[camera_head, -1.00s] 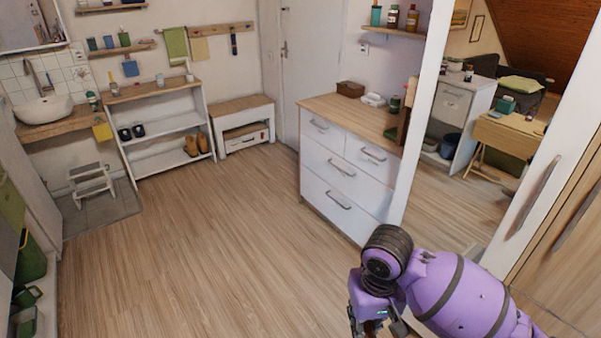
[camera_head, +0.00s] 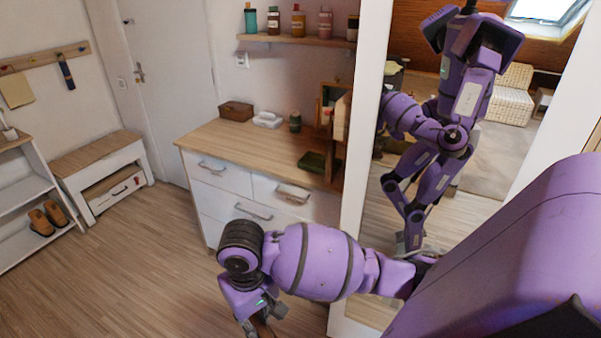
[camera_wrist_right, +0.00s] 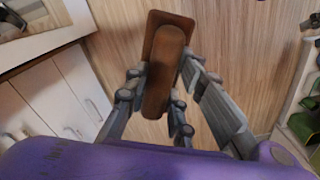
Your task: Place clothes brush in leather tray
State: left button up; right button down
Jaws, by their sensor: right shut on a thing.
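The clothes brush (camera_wrist_right: 165,75), brown with a long rounded back, is held between the fingers of my right gripper (camera_wrist_right: 160,95) in the right wrist view, with floor below it. In the head view my right gripper (camera_head: 260,326) is low, in front of the dresser and partly cut off by the bottom edge. A shallow dark green tray (camera_head: 312,162) lies on the dresser top near the mirror. A brown box-like tray (camera_head: 236,111) stands at the back left of the top. I cannot tell which one is leather. My left gripper is not in view.
The white dresser (camera_head: 225,172) has a wooden top with a white item (camera_head: 267,120) and a dark green jar (camera_head: 295,122). A shelf with bottles (camera_head: 298,40) hangs above. A tall mirror (camera_head: 500,150) on the right reflects me.

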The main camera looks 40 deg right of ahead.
aim_at(319, 164)
jog(key=i+z, duration=0.25)
jog(key=i+j+z, duration=0.2)
jog(key=i, duration=0.3)
jog(key=i+j+z, duration=0.45)
jog(key=z, duration=0.2)
jog(key=i+j+z, duration=0.6)
jog(key=z, duration=0.25)
jog(key=i+j+z, duration=0.15)
jog(key=j+z, duration=0.25)
jog(key=j, duration=0.15)
